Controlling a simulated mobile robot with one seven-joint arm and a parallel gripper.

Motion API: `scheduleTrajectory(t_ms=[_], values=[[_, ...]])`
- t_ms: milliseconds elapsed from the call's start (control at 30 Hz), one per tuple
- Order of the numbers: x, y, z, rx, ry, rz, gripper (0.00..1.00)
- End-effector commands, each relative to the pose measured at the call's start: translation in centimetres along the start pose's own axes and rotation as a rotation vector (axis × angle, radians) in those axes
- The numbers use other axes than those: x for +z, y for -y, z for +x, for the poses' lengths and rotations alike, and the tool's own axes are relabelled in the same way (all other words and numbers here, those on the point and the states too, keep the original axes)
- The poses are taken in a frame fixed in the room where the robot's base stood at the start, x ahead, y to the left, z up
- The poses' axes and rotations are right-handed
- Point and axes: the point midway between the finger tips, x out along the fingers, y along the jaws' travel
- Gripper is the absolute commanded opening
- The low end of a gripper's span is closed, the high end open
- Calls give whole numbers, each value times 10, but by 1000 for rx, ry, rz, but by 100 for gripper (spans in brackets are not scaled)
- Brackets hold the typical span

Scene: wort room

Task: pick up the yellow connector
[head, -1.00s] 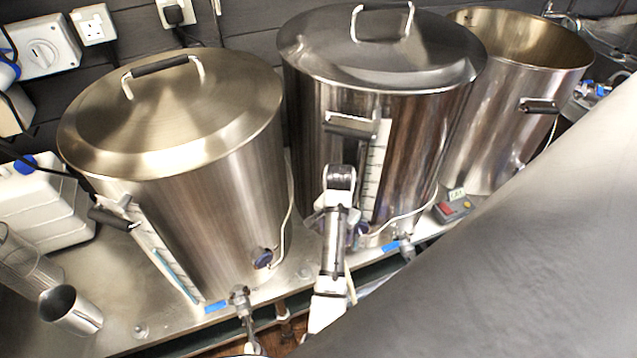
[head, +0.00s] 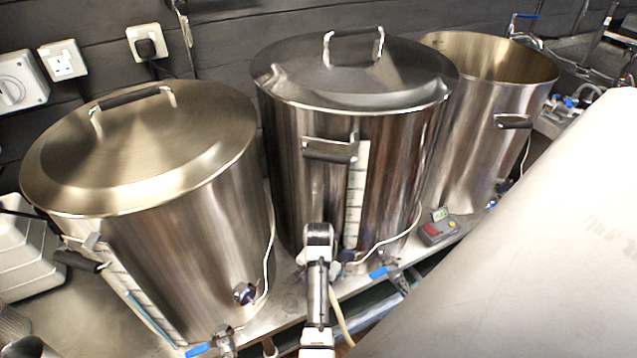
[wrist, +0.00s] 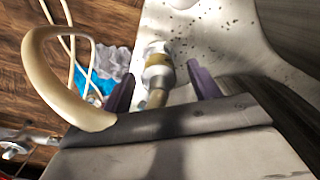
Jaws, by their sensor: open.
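In the wrist view a metal fitting with a yellowish, brass-coloured band (wrist: 158,62) lies between my two purple fingers, with its end pointing toward the palm. It is the closest match to a yellow connector that I see. My gripper (wrist: 160,75) is open around it. Whether either finger touches it I cannot tell.
A cream hose (wrist: 65,85) loops close on the left in the wrist view. A lidded pot (head: 170,230), a second lidded pot (head: 400,170) and an open pot (head: 480,150) stand on a metal bench. A small grey device with a red button (head: 438,230) sits to their front.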

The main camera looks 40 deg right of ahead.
Motion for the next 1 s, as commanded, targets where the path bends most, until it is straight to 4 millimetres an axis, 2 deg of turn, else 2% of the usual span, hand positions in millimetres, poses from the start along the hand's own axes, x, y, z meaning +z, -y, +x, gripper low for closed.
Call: scheduleTrajectory(t_ms=[200,467,867,1000], values=[[2,-2,28,1,1,1,61],[2,-1,32,0,-1,0,61],[2,-1,31,0,-1,0,12],[2,-1,31,0,-2,0,11]])
